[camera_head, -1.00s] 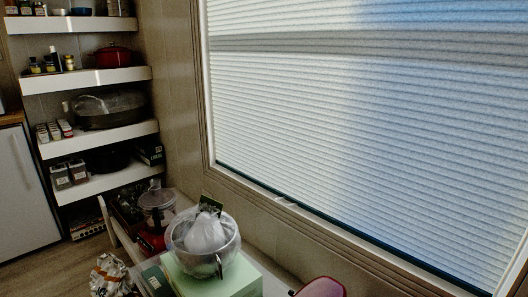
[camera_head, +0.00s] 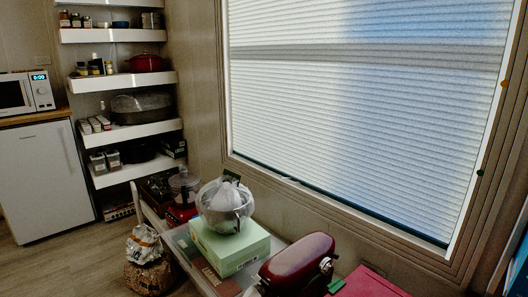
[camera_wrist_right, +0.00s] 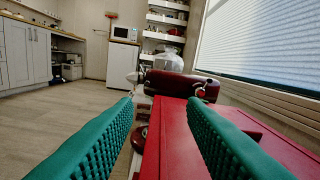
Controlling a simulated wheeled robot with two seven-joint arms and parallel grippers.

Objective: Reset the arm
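My right gripper (camera_wrist_right: 162,128) shows in the right wrist view as two teal, ridged fingers spread wide apart, with nothing between them. Beyond and below the fingers is a red box-like surface (camera_wrist_right: 178,140); I cannot tell how far below it lies. My left gripper is not seen in any view.
Bags (camera_head: 146,262) stand on the floor. Shelves (camera_head: 122,80) and a microwave (camera_head: 27,92) are behind. The floor at left is clear.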

